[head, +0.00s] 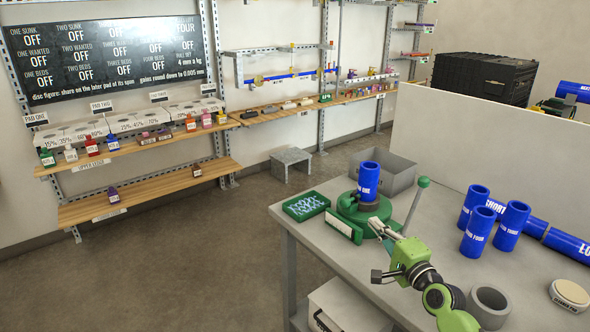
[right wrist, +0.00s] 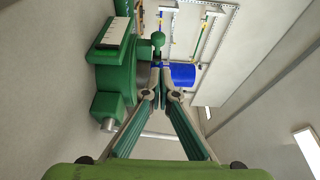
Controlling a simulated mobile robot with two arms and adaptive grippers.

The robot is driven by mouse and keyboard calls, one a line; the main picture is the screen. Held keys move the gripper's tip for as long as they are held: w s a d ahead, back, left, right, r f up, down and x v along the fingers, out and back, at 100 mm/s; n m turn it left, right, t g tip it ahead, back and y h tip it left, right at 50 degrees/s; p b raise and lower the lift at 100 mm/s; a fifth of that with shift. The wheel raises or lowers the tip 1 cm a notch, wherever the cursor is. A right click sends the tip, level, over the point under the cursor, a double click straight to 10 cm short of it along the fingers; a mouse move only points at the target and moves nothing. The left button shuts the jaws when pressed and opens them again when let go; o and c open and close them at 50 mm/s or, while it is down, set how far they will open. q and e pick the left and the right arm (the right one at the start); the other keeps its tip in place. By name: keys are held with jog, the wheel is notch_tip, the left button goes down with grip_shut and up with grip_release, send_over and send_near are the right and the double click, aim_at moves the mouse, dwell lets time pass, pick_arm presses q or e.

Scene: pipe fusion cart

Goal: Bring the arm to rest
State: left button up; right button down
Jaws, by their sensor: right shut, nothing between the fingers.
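My right arm, green with grey joints, comes in from the lower right of the head view and reaches over the grey table. My right gripper (head: 380,229) is at the front of the green machine (head: 352,208), near its lever. In the right wrist view the two fingers (right wrist: 165,68) meet at their tips, with nothing seen between them. Beyond the tips are the green machine (right wrist: 112,72) and a blue pipe piece (right wrist: 183,75). The head view shows this blue pipe piece (head: 368,180) upright on the machine. I cannot tell whether the fingertips touch the machine. My left gripper is not in view.
A green tray (head: 306,206) and a grey bin (head: 398,168) lie near the machine. Upright blue pipe pieces (head: 478,232), a grey ring (head: 489,304) and a round pad (head: 569,293) stand to the right. Wall shelves (head: 150,190) are left, beyond open floor.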

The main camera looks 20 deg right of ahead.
jog(key=s+a+f+n+g+y, duration=0.3)
jog(key=s+a+f+n+g, duration=0.4)
jog(key=s+a+f+n, duration=0.65)
jog(key=s+a+f+n+g+h, duration=0.2)
jog(key=s+f+n+g, duration=0.15)
jog(key=s, duration=0.85)
jog(key=s+a+f+n+g+h, duration=0.2)
jog(key=s+a+f+g, duration=0.15)
jog(key=s, duration=0.95)
notch_tip(320, 180, down, 28)
jog(key=s+d+g, duration=0.1)
jog(key=s+g, duration=0.1)
jog(key=s, duration=0.1)
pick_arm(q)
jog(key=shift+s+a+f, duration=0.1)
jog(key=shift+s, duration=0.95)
pick_arm(e)
jog(key=s+d+f+g, duration=0.1)
jog(key=s+d+f, duration=0.2)
jog(key=s+f, duration=1.1)
jog(key=shift+s+n, duration=0.3)
jog(key=shift+s, duration=0.75)
